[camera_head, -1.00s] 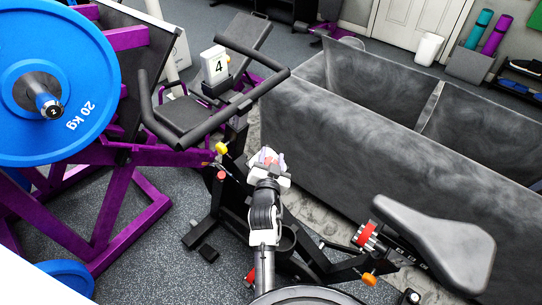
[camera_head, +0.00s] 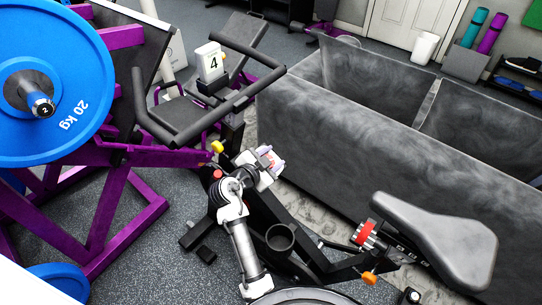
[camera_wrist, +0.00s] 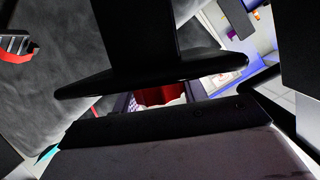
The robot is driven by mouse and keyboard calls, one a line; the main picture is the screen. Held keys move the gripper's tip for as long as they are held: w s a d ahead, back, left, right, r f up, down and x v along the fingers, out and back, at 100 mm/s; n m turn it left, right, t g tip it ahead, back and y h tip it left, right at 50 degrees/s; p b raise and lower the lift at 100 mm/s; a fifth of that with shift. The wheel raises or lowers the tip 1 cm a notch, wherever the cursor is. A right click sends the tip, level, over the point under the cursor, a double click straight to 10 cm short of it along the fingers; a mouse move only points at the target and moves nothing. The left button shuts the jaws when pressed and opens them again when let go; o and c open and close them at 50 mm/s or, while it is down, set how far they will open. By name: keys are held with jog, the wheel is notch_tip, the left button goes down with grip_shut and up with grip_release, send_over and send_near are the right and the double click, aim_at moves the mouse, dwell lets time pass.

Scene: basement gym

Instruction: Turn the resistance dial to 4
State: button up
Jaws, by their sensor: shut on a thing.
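The exercise bike (camera_head: 290,225) stands in the middle of the head view. A white box (camera_head: 211,63) at its handlebars shows a black 4. My gripper (camera_head: 272,158) is at the bike's frame, below the handlebars, with small reddish parts showing at its tip. In the wrist view, a red ribbed piece (camera_wrist: 160,95) sits between the fingers; it looks like the resistance dial, mostly hidden by dark parts. My gripper is shut on it. No scale or pointer on the dial can be read.
A purple rack with a blue 20 kg plate (camera_head: 50,80) stands close on the left. A large grey box (camera_head: 400,130) runs along the right. The bike seat (camera_head: 435,240) is at lower right, with an orange knob (camera_head: 369,278) near it.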

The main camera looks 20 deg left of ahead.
jog(key=shift+m, duration=0.3)
jog(key=o, duration=1)
jog(key=shift+w, duration=0.1)
jog(key=b+v, duration=0.1)
jog(key=v, duration=0.6)
jog(key=b+v, duration=0.1)
jog(key=v, duration=0.6)
jog(key=shift+w+a+r, duration=0.15)
jog(key=shift+a+r, duration=0.05)
